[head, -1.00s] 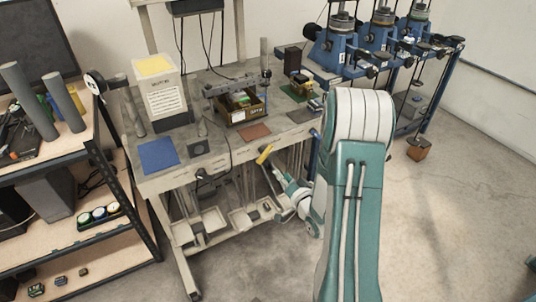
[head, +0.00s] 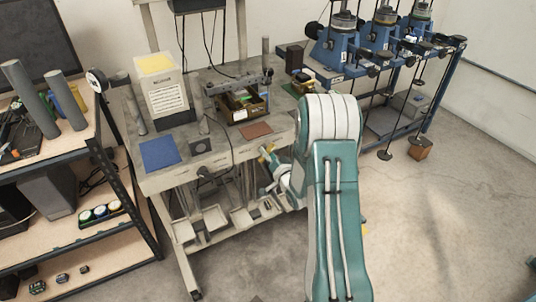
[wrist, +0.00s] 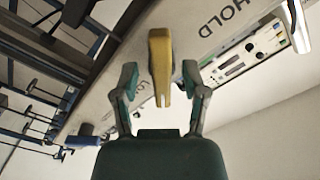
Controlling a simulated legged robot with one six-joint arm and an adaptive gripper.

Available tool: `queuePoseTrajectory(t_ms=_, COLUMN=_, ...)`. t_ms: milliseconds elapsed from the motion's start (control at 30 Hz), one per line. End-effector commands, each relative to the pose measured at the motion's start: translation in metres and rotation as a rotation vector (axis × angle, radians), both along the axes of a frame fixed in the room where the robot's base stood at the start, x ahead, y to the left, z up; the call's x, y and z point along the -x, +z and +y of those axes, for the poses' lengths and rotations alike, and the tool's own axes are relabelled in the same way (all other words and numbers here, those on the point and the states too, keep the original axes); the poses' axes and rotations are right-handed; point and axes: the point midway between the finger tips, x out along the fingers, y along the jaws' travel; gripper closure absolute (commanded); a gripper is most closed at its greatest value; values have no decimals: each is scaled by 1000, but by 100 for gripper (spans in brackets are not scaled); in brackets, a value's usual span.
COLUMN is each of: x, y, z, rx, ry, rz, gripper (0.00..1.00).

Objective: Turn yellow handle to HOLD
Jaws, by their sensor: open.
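The yellow handle (wrist: 160,58) is in the upper middle of the wrist view, in front of a pale panel edge (wrist: 120,75). The printed word HOLD (wrist: 216,18) is on that panel, right of the handle. Another label (wrist: 68,104), only partly readable, is to the left. My gripper (wrist: 160,80) is open, with one finger on each side of the handle's free end. I cannot tell whether either finger touches it. In the head view my gripper (head: 270,160) is at the bench's front edge, partly behind my arm, by a small yellow part.
The bench (head: 215,163) holds a white box with a yellow top (head: 165,90), a blue mat (head: 159,153) and a brown tray (head: 240,108). A shelf unit (head: 90,232) stands left, and blue machines (head: 340,50) stand at the back right. The floor at right is mostly clear.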

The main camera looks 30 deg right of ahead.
Motion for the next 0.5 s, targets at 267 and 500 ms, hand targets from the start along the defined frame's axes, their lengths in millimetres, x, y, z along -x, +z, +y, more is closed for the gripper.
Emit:
queuePoseTrajectory(t_ms=267, x=0, y=0, z=0, rx=0, ry=0, rz=0, gripper=83)
queuePoseTrajectory(t_ms=500, x=0, y=-1, z=0, rx=1, ry=-1, rz=1, gripper=100)
